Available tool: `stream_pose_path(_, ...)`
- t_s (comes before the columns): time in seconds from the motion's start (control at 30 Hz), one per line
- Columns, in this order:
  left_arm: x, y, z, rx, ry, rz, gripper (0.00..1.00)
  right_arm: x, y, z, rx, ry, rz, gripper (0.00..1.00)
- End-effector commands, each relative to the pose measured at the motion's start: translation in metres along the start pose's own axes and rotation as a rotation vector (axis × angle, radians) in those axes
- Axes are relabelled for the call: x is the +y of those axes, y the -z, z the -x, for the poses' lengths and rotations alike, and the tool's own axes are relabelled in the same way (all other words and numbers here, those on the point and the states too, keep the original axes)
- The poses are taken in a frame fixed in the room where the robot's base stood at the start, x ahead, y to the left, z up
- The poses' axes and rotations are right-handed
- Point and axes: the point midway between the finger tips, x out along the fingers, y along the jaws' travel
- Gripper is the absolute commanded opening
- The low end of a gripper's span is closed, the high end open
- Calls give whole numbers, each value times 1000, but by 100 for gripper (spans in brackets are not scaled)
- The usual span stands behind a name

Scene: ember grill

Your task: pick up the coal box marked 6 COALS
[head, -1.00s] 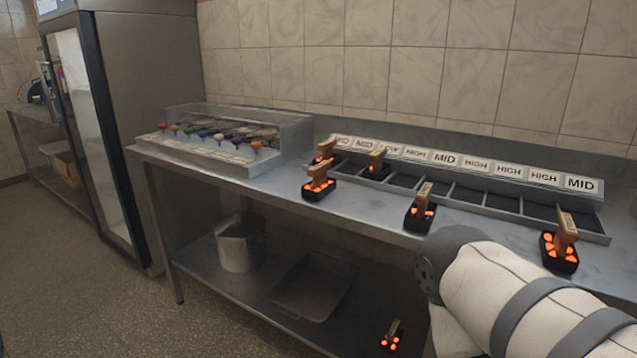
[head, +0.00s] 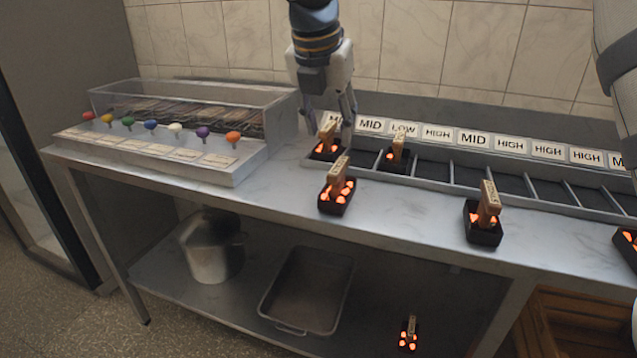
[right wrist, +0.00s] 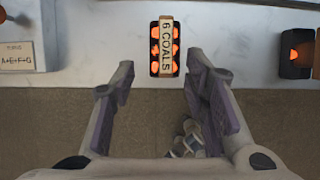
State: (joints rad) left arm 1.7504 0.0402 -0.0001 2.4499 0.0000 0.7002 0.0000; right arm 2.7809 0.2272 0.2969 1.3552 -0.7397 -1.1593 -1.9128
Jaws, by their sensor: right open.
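The coal box marked 6 COALS (right wrist: 166,48) shows in the right wrist view, its label facing up on a wooden handle above glowing orange coals in a black tray. It stands upright on the counter near the front edge. In the head view it appears to be the front box (head: 336,196), whose label I cannot read there. My right gripper (head: 338,118) is open and empty, pointing down above the counter. In the right wrist view its fingertips (right wrist: 160,68) are spread on either side of the box, apart from it. My left gripper is not in view.
Other coal boxes stand at the back (head: 327,152), in a slot (head: 396,158), to the right (head: 483,224) and on the lower shelf (head: 408,340). A glass-covered case with coloured knobs (head: 175,125) is left. The divided rack (head: 470,178) with LOW, MID and HIGH labels runs along the wall.

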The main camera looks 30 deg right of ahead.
Motion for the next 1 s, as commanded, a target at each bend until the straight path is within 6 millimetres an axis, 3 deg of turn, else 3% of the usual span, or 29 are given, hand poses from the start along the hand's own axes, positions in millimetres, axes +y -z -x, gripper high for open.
stream_pose_path(0.1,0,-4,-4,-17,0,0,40,0,3,-35,11,10,4,42)
stream_pose_path(0.2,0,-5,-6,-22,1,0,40,0,4,-54,10,9,2,42)
stream_pose_path(0.37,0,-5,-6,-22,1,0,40,-1,3,-67,8,6,2,42)
stream_pose_path(0.63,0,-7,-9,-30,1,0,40,-4,4,-113,9,6,1,42)
stream_pose_path(0.8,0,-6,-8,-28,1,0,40,-3,4,-113,6,3,0,42)
stream_pose_path(0.83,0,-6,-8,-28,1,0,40,-3,4,-113,6,3,0,39)
stream_pose_path(1.0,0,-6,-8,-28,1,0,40,-3,4,-113,6,3,0,1)
